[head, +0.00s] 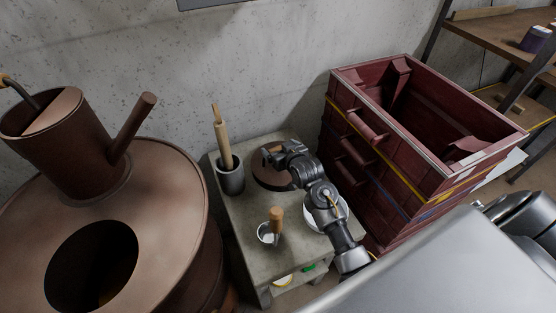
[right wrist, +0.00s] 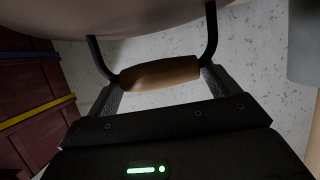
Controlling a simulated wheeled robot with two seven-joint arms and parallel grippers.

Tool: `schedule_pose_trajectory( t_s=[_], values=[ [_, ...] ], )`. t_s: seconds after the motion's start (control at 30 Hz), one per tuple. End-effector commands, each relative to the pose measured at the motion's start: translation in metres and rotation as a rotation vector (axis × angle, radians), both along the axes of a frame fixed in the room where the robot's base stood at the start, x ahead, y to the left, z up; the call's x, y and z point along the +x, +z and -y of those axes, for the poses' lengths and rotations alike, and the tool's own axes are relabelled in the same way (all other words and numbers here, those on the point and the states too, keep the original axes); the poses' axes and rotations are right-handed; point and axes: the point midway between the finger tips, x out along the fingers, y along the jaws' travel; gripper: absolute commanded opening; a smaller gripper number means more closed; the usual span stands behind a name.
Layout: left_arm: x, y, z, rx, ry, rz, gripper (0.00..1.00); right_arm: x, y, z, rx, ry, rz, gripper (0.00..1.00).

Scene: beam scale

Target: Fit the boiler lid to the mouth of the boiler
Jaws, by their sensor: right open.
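The copper boiler (head: 150,235) stands at the left in the head view, with its mouth (head: 92,272) a dark, open round hole in the top. The boiler lid (head: 268,178) is a brown disc on the small grey table, partly hidden by my right gripper. In the right wrist view the pale lid (right wrist: 150,18) fills the top edge, and its wooden handle (right wrist: 160,72) sits on two black brackets. My right gripper (head: 275,156) is at the lid; its open fingers (right wrist: 160,88) are on either side of the handle. My left gripper is not in view.
Stacked red crates (head: 350,135) stand close on the right. A concrete wall (head: 230,60) is behind.

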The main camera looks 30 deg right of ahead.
Motion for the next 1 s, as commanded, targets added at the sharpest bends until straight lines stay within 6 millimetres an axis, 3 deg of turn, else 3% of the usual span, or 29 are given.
schedule_pose_trajectory(
  t_s=[0.27, 0.77, 1.0],
  values=[
    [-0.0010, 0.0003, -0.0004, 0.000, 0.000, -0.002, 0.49, 0.0036, -0.0023, 0.0006, 0.000, -0.001, 0.000, 0.87],
    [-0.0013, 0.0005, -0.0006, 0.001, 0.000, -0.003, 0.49, 0.0041, -0.0004, 0.0003, 0.000, 0.000, 0.003, 0.24],
    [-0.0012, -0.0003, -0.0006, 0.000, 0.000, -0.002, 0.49, 0.0044, 0.0037, 0.0003, 0.000, 0.000, 0.005, 0.24]
  ],
)
